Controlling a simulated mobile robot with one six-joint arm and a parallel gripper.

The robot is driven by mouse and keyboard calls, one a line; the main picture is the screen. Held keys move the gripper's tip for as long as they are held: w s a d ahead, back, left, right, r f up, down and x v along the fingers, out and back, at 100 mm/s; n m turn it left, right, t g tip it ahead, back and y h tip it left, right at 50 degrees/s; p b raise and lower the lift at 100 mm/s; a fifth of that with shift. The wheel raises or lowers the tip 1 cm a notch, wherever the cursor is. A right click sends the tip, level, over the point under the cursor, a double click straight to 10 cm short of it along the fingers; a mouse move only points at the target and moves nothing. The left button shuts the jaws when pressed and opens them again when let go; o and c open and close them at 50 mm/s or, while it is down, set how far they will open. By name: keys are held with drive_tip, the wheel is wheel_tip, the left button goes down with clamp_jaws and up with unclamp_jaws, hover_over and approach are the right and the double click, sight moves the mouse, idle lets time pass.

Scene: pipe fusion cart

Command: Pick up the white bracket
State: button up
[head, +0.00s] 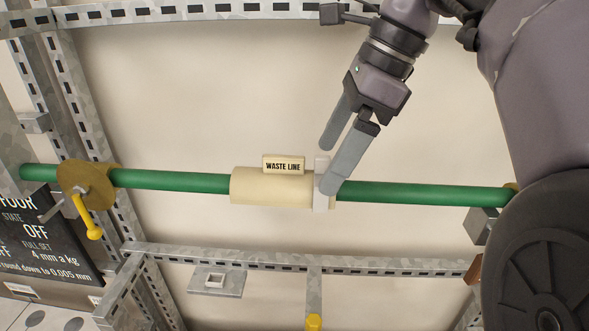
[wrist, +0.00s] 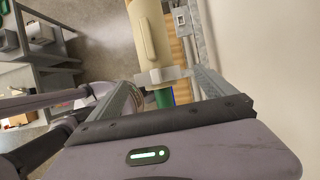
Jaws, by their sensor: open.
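The white bracket (head: 320,172) stands upright at the right end of a cream sleeve (head: 262,186) on the green pipe (head: 420,193). My gripper (head: 328,168) is open, reaching down from the upper right, with one fingertip overlapping the bracket's right side in the head view. In the wrist view the bracket (wrist: 163,75) lies across the pipe between the two spread fingers of my gripper (wrist: 160,78). I cannot tell whether a finger touches it. The sleeve (wrist: 150,35) extends beyond the bracket there.
A "WASTE LINE" tag (head: 284,165) sits on top of the sleeve. A brass disc (head: 86,188) with a yellow handle (head: 88,218) is on the pipe at left. Slotted metal rails (head: 370,265) frame the space. A dark sign (head: 45,240) stands at lower left.

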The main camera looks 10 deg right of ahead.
sight(323, 173)
drive_tip(key=x, duration=0.2)
drive_tip(key=b+x, duration=0.1)
drive_tip(key=x, duration=0.1)
drive_tip(key=shift+s+a, duration=0.1)
drive_tip(key=shift+s, duration=0.25)
drive_tip(key=shift+w, duration=0.2)
drive_tip(key=shift+r, duration=0.1)
drive_tip(key=c, duration=1.4)
